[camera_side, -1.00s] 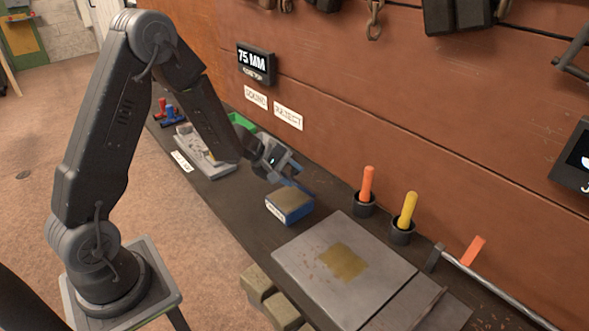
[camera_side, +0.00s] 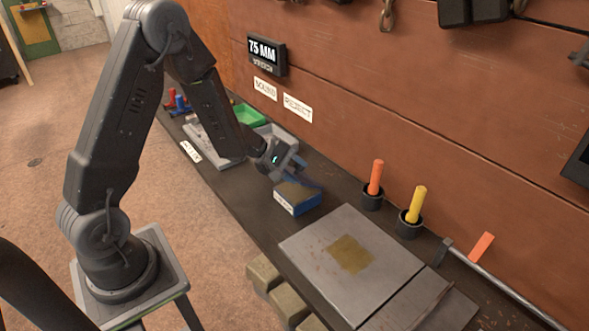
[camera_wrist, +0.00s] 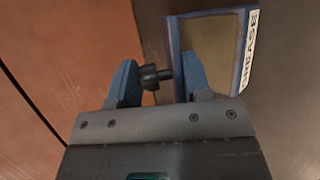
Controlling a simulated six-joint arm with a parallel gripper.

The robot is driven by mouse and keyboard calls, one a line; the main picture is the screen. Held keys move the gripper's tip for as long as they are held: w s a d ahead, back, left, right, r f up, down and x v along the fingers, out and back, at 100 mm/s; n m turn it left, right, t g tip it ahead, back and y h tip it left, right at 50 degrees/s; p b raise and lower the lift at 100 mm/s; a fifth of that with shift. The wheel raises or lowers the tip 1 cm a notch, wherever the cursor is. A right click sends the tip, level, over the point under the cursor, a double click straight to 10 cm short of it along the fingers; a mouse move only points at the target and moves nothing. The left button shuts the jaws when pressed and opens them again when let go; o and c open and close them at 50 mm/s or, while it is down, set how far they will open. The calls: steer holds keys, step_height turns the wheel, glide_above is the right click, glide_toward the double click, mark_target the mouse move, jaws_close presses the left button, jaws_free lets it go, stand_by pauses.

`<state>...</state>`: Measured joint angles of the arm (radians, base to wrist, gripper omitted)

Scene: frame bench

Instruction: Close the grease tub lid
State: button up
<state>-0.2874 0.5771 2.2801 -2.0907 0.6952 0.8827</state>
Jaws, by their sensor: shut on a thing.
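The grease tub (camera_side: 297,200) is a blue box on the bench with brown grease in its open top. In the wrist view the tub (camera_wrist: 215,50) shows its brown inside and a white label. Its blue lid (camera_wrist: 177,60) seems to stand open, seen nearly edge-on, with a dark knob (camera_wrist: 150,77) sticking out from it. My gripper (camera_side: 276,172) is at the back left edge of the tub. In the wrist view the blue fingers of my gripper (camera_wrist: 157,80) are shut on the knob. Much of the lid is hidden in the side view.
A grey plate (camera_side: 320,265) with a brown patch lies right of the tub. Orange (camera_side: 375,178) and yellow (camera_side: 415,200) handles stand in black cups near the wall. A green tray (camera_side: 249,115) and a grey fixture (camera_side: 212,140) lie behind my gripper.

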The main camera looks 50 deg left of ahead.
steer(key=shift+s+d+f, duration=0.15)
steer(key=shift+s+f, duration=0.3)
steer(key=shift+f, duration=0.15)
steer(key=o, duration=0.8)
steer(key=shift+o, duration=1.2)
steer(key=shift+w+r, duration=0.1)
steer(key=shift+r, duration=0.05)
steer(key=shift+s+a+r, duration=0.2)
steer(key=shift+s+a, duration=0.05)
steer(key=v, duration=1.3)
steer(key=shift+w+d+r, duration=0.1)
steer(key=shift+r, duration=0.05)
